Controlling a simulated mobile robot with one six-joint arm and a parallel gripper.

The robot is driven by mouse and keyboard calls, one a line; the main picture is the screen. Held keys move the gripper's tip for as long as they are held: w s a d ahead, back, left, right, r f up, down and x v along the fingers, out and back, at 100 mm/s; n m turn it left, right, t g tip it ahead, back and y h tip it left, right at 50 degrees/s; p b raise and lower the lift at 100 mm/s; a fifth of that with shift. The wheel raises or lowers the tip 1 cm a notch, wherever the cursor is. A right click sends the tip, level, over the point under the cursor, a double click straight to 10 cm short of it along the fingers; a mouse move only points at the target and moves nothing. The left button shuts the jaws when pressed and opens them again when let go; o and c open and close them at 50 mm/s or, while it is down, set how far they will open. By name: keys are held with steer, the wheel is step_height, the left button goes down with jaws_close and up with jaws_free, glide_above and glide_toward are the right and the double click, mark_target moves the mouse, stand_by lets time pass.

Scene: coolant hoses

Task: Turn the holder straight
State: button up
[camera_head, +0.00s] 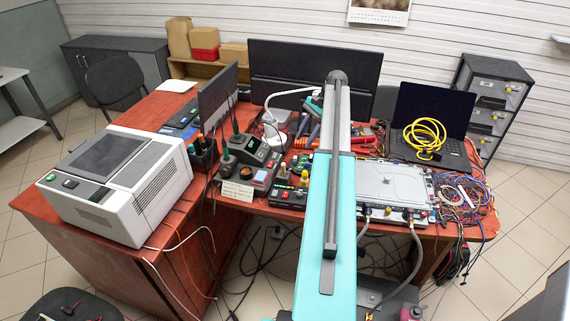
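I cannot make out a holder for certain in the head view. A silver flat device (392,186) lies on the red-brown table, right of my teal arm link. Coloured fittings (388,212) sit along its front edge. Two grey hoses hang from them below the table edge, one of them the right hose (413,245). My arm rises through the middle of the view and covers part of the table and the device's left side. My gripper does not show, so I cannot tell its state or its distance from anything.
A white boxy machine (118,185) stands at the left. Soldering stations (250,152), monitors (315,68) and a laptop (432,110) with a yellow cable coil (425,137) crowd the table. Tangled wires (463,197) lie at the right edge. Cables hang below the table.

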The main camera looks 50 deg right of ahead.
steer(key=shift+w+a, duration=0.15)
steer(key=shift+w, duration=0.05)
steer(key=p+x, duration=0.3)
steer(key=x, duration=1.1)
steer(key=shift+a+p, duration=0.1)
steer(key=shift+p, duration=0.3)
steer(key=shift+c, duration=0.3)
steer(key=shift+r, duration=0.1)
jaws_close()
steer(key=shift+w, duration=0.1)
